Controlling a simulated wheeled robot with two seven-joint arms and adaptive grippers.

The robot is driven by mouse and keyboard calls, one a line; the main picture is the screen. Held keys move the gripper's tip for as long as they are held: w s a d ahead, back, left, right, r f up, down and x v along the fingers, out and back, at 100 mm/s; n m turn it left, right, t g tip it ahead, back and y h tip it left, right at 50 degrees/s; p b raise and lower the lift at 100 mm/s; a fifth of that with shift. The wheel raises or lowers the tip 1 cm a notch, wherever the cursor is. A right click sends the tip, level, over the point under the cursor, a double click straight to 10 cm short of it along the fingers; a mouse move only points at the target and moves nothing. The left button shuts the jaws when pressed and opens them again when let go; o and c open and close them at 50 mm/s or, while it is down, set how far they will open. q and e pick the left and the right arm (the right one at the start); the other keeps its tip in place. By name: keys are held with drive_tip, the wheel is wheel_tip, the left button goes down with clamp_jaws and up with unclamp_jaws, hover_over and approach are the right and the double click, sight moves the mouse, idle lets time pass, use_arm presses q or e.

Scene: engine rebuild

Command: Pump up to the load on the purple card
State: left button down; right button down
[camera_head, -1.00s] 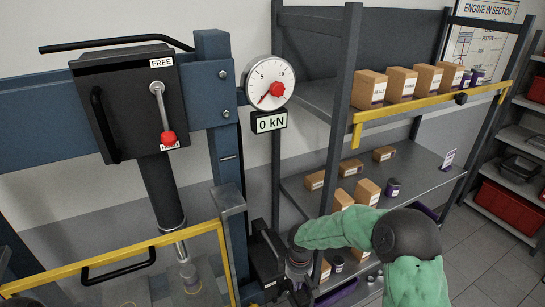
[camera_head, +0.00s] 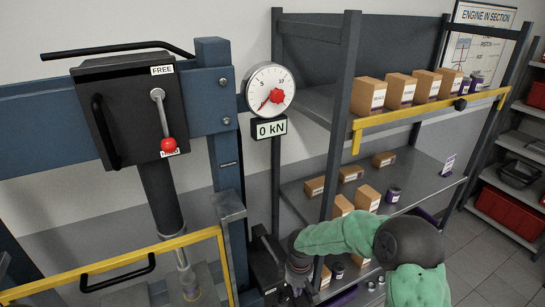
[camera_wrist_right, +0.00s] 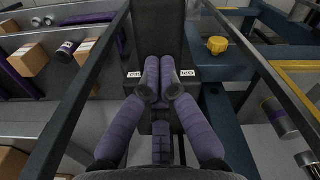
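The round gauge (camera_head: 270,90) has a red needle hub, and the display (camera_head: 270,128) below it reads 0 kN. A small purple-and-white card (camera_head: 447,166) stands on the middle shelf; its writing is too small to read. A black unit (camera_head: 266,262) sits low beside the blue press column. My right gripper (camera_head: 291,284) is at that unit. In the right wrist view its purple-grey fingers (camera_wrist_right: 158,68) are together at the tips, in front of the black body (camera_wrist_right: 156,28) with white labels. I cannot tell whether a handle is between them. My left gripper is not in view.
The black press head (camera_head: 130,110) has a red-knobbed lever (camera_head: 161,120) with a FREE label above it. A yellow-framed guard (camera_head: 120,262) stands before the press. The shelf rack (camera_head: 345,110) with cartons (camera_head: 402,90) is close to my right arm. Red bins (camera_head: 505,207) are farther right.

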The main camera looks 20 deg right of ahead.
wheel_tip(320, 180, up, 11)
drive_tip(key=p, duration=0.7)
drive_tip(key=shift+r, duration=0.15)
drive_tip(key=shift+f+b, duration=0.95)
drive_tip(key=shift+f, duration=0.3)
drive_tip(key=shift+f, duration=0.1)
wheel_tip(320, 180, down, 14)
drive_tip(key=b, duration=1)
drive_tip(key=shift+b, duration=0.3)
wheel_tip(320, 180, up, 17)
drive_tip(key=p, duration=1.1)
drive_tip(key=shift+f+p, duration=0.15)
drive_tip(key=shift+p, duration=0.15)
drive_tip(key=shift+f, duration=0.1)
